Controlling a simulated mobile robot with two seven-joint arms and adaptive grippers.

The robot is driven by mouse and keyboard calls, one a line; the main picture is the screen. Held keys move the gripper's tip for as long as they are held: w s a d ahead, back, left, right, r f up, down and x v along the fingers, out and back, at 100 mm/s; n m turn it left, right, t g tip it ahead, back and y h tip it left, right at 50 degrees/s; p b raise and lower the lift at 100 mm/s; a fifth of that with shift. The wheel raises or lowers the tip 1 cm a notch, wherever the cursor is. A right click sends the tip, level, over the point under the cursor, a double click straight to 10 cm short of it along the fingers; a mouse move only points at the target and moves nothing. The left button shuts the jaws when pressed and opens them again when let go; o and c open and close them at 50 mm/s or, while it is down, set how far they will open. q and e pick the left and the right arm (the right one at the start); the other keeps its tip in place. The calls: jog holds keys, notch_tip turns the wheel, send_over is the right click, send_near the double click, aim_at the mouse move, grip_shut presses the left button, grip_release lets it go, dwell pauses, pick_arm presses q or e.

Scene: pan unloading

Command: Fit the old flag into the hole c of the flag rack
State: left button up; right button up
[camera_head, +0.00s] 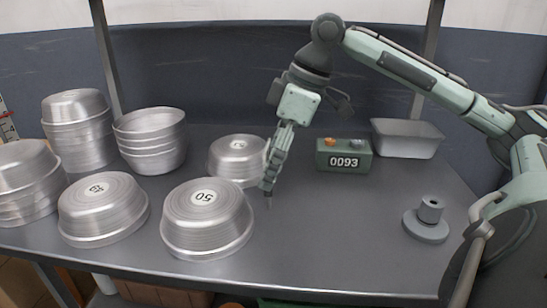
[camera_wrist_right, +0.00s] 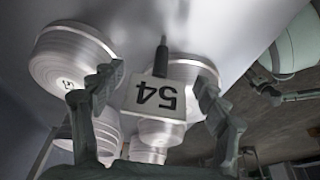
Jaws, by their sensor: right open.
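My right gripper (camera_head: 268,188) points down over the middle of the table, just right of the pan marked 50. In the right wrist view its two fingers (camera_wrist_right: 158,82) are spread open. A white rectangular plate marked 54 (camera_wrist_right: 155,97) shows between them, with a dark peg (camera_wrist_right: 162,55) beyond it; I cannot tell whether the fingers touch it. In the head view the gripper mostly hides this plate. I cannot tell whether it is the old flag. No flag rack with a hole c can be made out. My left gripper is not in view.
A green box reading 0093 (camera_head: 344,155), a grey tin (camera_head: 407,138) and a round grey stand (camera_head: 427,222) are right. The front middle is clear.

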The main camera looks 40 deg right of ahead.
jog(key=shift+r, duration=0.2)
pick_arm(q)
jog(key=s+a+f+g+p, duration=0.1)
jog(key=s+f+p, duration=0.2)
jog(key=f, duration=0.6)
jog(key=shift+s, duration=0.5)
pick_arm(e)
jog(key=v, duration=1.2)
jog(key=shift+f, duration=0.15)
